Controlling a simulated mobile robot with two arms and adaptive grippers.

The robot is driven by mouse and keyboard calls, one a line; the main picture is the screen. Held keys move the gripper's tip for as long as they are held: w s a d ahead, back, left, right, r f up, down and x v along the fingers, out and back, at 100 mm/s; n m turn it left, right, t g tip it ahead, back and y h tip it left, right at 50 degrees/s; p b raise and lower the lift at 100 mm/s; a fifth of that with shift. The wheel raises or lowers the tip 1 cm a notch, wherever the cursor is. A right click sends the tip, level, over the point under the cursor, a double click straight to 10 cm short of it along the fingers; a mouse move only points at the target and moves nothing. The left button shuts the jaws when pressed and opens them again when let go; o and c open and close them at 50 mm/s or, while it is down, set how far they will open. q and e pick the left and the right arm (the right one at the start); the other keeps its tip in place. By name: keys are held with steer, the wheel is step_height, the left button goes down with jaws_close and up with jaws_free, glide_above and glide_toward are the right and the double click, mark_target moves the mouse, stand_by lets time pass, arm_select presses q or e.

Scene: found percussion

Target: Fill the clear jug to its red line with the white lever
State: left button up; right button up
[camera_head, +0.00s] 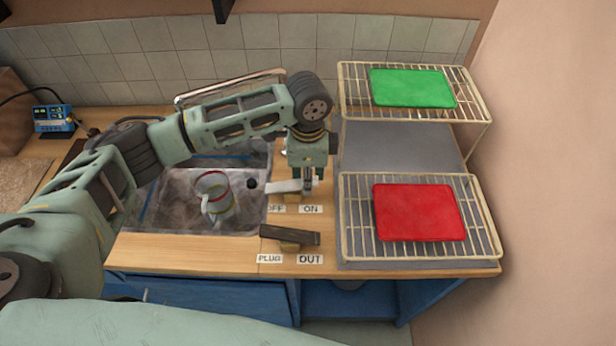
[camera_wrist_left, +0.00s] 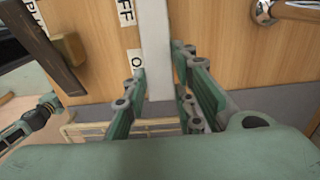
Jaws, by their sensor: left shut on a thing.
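The clear jug (camera_head: 217,206) stands in the sink, with a red line around its upper part and its handle towards the front. I cannot make out a water level in it. The white lever (camera_head: 280,187) lies on the counter right of the sink, behind the OFF and ON labels. My left gripper (camera_head: 307,187) comes down on its right part, behind the ON label, and is shut on it. In the left wrist view the white lever (camera_wrist_left: 157,55) runs between the two fingers. My right gripper is not in view.
The sink (camera_head: 165,222) is left of the levers. A dark lever (camera_head: 290,236) sits in front, by the PLUG and OUT labels. Wire racks at the right hold a green board (camera_head: 411,88) and a red board (camera_head: 419,212). A blue device (camera_head: 53,119) stands far left.

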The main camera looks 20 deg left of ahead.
arm_select(q)
jaws_close()
steer(key=p, duration=0.1)
steer(key=y+p, duration=0.1)
steer(key=p, duration=0.1)
steer(key=shift+d+r, duration=0.15)
steer(key=shift+d, duration=0.15)
steer(key=shift+d+f+g+y+p, duration=0.1)
steer(key=shift+f+g+y+p, duration=0.2)
steer(key=shift+y+p, duration=0.2)
steer(key=shift+w+f+y, duration=0.15)
steer(key=shift+f+y, duration=0.25)
steer(key=shift+y, duration=0.2)
steer(key=o, duration=0.7)
jaws_free()
